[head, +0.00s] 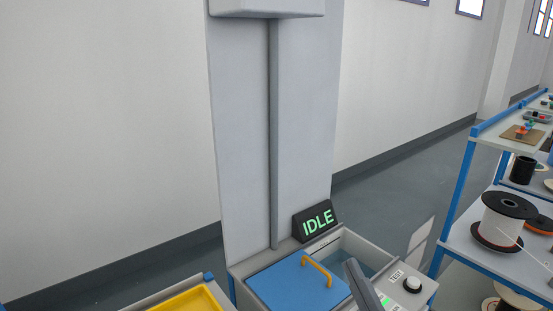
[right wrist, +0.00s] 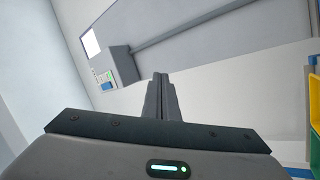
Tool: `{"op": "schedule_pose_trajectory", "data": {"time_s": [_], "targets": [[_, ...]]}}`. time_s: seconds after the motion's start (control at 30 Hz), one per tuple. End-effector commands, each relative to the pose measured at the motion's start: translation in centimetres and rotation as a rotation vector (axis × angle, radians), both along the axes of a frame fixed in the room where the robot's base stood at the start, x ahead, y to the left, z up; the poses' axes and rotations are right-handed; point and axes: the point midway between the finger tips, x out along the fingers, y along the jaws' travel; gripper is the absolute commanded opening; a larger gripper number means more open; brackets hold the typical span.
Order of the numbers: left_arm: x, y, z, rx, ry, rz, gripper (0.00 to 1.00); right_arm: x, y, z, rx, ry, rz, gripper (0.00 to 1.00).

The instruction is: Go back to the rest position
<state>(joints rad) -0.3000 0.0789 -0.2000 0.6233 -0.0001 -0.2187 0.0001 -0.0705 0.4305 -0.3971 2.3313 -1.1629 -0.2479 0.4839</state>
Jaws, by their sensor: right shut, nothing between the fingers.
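My right gripper (head: 351,266) pokes up at the bottom of the head view, in front of the extrusion machine's open basin. In the right wrist view its two dark fingers (right wrist: 161,80) are pressed together with nothing between them. My left gripper is not in view. The machine has a blue lid (head: 290,288) with a yellow handle (head: 317,271), and a black sign (head: 316,221) reading IDLE in green. The basin (head: 358,250) beside the lid is partly hidden by my right gripper.
A panel with a white knob (head: 412,284) is right of the basin. A yellow tray (head: 190,303) lies at the bottom left. A blue-framed shelf (head: 455,205) with a white cable spool (head: 505,215) stands at right. A grey column (head: 240,130) rises behind the machine.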

Motion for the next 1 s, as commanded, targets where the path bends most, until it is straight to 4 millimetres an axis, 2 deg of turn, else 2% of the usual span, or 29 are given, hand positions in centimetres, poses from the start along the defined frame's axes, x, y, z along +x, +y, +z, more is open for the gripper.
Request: {"op": "schedule_pose_trajectory", "data": {"time_s": [0.03, 0.1, 0.17, 0.2, 0.27, 0.4, 0.5, 0.63, 0.8, 1.0], "targets": [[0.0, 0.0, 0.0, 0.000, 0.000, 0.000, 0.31, 0.2, -2.1, -1.5, 0.083, 0.080, -0.070, 0.00], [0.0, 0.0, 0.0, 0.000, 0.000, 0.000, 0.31, 0.5, -4.9, -4.2, 0.183, 0.200, -0.167, 0.00], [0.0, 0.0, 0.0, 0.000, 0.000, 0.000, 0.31, 0.2, -7.1, -7.0, 0.259, 0.313, -0.247, 0.00], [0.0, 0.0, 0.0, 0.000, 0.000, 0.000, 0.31, -0.2, -8.5, -9.2, 0.304, 0.395, -0.299, 0.00], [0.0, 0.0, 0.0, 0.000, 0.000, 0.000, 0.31, -1.1, -10.0, -12.5, 0.363, 0.520, -0.369, 0.00], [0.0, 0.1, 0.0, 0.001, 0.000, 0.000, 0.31, -4.9, -12.1, -20.3, 0.458, 0.816, -0.499, 0.00], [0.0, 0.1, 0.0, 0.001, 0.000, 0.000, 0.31, -8.6, -12.3, -25.3, 0.502, 1.030, -0.564, 0.00], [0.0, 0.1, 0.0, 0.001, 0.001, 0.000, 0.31, -13.6, -11.6, -30.0, 0.529, 1.268, -0.606, 0.00], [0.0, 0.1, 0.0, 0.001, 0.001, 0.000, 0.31, -18.6, -10.3, -33.3, 0.537, 1.483, -0.619, 0.00], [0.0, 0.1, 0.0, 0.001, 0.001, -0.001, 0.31, -23.6, -8.7, -35.5, 0.532, 1.680, -0.610, 0.00]]}}
